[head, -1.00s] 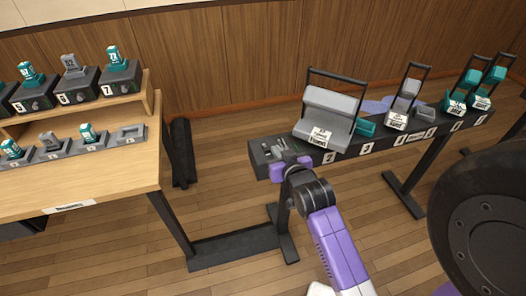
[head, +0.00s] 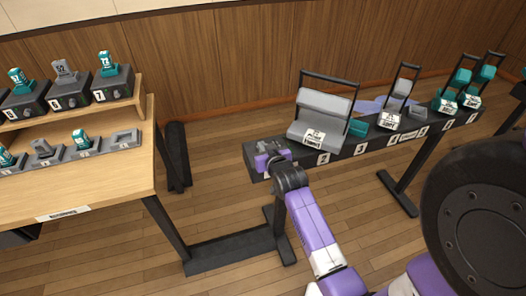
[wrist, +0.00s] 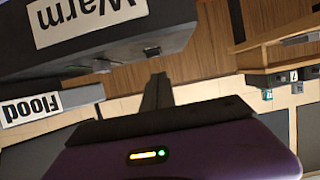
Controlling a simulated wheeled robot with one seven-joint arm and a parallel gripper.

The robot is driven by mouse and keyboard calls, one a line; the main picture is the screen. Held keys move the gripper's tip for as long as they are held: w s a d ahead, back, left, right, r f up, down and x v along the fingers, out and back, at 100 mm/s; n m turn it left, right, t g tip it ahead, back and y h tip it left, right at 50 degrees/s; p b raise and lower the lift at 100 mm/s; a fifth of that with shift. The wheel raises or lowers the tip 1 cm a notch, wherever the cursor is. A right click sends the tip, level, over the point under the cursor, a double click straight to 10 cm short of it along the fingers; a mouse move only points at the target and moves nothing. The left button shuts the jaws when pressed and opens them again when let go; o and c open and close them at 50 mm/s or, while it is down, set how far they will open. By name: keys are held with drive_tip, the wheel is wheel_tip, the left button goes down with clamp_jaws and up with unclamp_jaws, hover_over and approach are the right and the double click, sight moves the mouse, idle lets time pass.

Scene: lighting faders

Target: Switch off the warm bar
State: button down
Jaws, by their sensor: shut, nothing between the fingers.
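In the wrist view a dark box with a white label reading "Warm" (wrist: 90,18) fills the upper left, seen upside down. A small round grey part (wrist: 101,66) and a smaller dark part (wrist: 151,51) show along its lower edge; I cannot tell their setting. My gripper (wrist: 157,88) is shut and empty, its dark fingers just below and beside this box; contact is not clear. In the head view my gripper (head: 268,150) is at the left end of the black rail (head: 345,152), partly hiding it. I cannot read "Warm" in that view.
A panel labelled "Flood" (wrist: 30,107) is close at left in the wrist view. In the head view a grey lamp (head: 318,115) and several other fixtures stand along the rail. A wooden desk (head: 115,175) with numbered units is at left, with open floor between.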

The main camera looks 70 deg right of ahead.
drive_tip(key=shift+s+f, duration=0.1)
drive_tip(key=shift+f, duration=0.85)
drive_tip(key=shift+a+f, duration=0.15)
drive_tip(key=shift+f, duration=0.2)
drive_tip(key=shift+r, duration=0.1)
drive_tip(key=shift+r+p, duration=0.6)
drive_tip(key=shift+r, duration=0.15)
